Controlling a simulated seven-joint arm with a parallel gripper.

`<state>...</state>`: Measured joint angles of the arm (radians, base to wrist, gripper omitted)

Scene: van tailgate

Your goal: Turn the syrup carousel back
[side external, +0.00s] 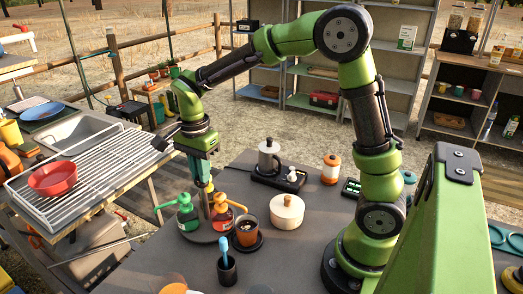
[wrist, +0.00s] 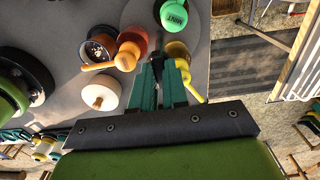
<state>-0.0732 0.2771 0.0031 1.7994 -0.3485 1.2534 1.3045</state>
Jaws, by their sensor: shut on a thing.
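The syrup carousel (side external: 203,237) is a round grey turntable on the dark counter in the side view. A green bottle (side external: 187,215) stands at its left and a red bottle (side external: 222,216) with an orange pump at its right. From above in the wrist view, the green MINT bottle (wrist: 174,15), the red bottle (wrist: 132,45) and a yellow bottle (wrist: 180,52) with a yellow spout show around my fingers. My gripper (side external: 205,190) points down between the bottles, its teal fingers shut on what looks like the carousel's upright post. The grip itself is mostly hidden by the fingers.
A dark cup (side external: 247,232) stands close to the carousel's right, with a white lidded pot (side external: 287,212) beyond it. A dark holder with a blue-handled tool (side external: 227,268) stands in front. A moka pot (side external: 269,157) is behind. A wire rack with a red bowl (side external: 53,178) is at left.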

